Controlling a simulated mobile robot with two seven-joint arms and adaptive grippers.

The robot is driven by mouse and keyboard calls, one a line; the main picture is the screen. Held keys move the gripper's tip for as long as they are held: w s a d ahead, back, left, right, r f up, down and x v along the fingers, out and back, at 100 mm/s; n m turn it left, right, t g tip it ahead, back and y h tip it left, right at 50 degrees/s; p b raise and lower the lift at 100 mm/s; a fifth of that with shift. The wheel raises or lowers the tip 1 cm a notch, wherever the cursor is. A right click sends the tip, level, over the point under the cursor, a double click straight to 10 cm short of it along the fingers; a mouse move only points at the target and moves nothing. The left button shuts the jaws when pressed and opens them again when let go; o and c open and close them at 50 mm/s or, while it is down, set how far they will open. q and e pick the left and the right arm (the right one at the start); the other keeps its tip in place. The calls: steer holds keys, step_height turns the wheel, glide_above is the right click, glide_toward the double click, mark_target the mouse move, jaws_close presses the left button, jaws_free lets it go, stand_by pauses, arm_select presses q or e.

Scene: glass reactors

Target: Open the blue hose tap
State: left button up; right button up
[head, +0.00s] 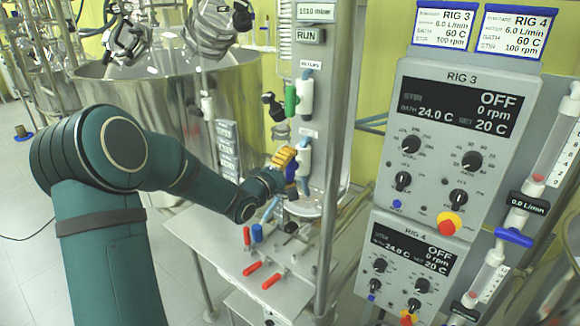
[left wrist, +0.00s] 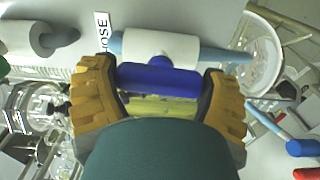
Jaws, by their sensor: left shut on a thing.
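The blue hose tap has a dark blue handle (left wrist: 158,79) on a white body (left wrist: 160,46) with pale blue hose ends. In the left wrist view a HOSE label (left wrist: 103,36) is beside it. The handle lies about parallel to the body. My left gripper (left wrist: 160,92), with yellow-orange fingers, is shut on the handle, one finger at each end. In the head view the left gripper (head: 284,160) is at the panel, in front of the white body (head: 304,160), and the blue handle (head: 291,171) is partly hidden by it. My right gripper is in neither view.
A green-handled tap (head: 291,100) is just above on the same panel. A metal post (head: 335,150) stands close to the right. Below is a bench (head: 205,235) with red-handled (head: 271,281) valves. Control boxes (head: 455,150) are on the right, a steel vessel (head: 165,95) behind.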

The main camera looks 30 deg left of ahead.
arm_select(q)
steer(key=shift+f, duration=0.1)
stand_by(0.3)
steer(key=o, duration=1)
steer(key=shift+s, duration=0.15)
steer(key=s+a, duration=0.1)
steer(key=s, duration=1)
steer(key=shift+s, duration=0.4)
